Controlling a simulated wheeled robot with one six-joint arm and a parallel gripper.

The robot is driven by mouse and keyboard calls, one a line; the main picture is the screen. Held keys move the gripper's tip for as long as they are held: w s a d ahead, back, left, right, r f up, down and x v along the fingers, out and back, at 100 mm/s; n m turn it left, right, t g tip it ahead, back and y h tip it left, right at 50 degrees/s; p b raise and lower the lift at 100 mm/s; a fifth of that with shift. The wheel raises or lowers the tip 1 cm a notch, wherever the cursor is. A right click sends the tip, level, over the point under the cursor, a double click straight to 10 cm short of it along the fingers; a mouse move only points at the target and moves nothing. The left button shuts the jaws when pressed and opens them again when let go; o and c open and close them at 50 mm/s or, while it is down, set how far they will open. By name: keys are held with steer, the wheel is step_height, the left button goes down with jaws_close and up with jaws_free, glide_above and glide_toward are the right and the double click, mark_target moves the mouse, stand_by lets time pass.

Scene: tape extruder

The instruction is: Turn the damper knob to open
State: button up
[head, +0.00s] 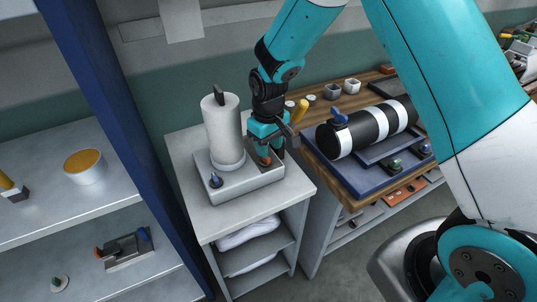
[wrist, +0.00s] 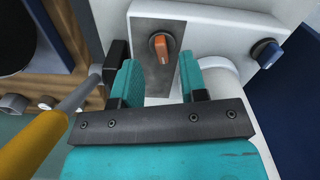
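A white machine base (head: 238,187) carries an upright white cylinder (head: 222,130) with a black handle on top. An orange knob (wrist: 161,48) sits on a grey plate (wrist: 150,25) on the machine; a sliver of the orange knob (head: 265,159) shows in the head view. A blue knob (head: 215,181) is on the base's front left, also in the wrist view (wrist: 267,53). No label shows which one is the damper. My gripper (wrist: 160,76) is open, its fingers apart and empty, facing the orange knob without visible contact. It partly hides the machine in the head view (head: 266,150).
A lever with a yellow handle (wrist: 36,140) is close to my gripper's left in the wrist view. The wooden bench to the right holds a black-and-white cylinder (head: 368,129) on a blue base (head: 345,178), and small cups (head: 351,86). Shelves with a blue post (head: 110,110) stand left.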

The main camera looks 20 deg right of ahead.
steer(key=shift+f, duration=2.2)
steer(key=shift+c, duration=0.4)
jaws_close()
steer(key=shift+a+m, duration=0.15)
steer(key=shift+m, duration=1.35)
steer(key=shift+o, duration=0.4)
jaws_free()
step_height(320, 180, up, 18)
steer(key=b, duration=0.1)
steer(key=shift+f, duration=0.25)
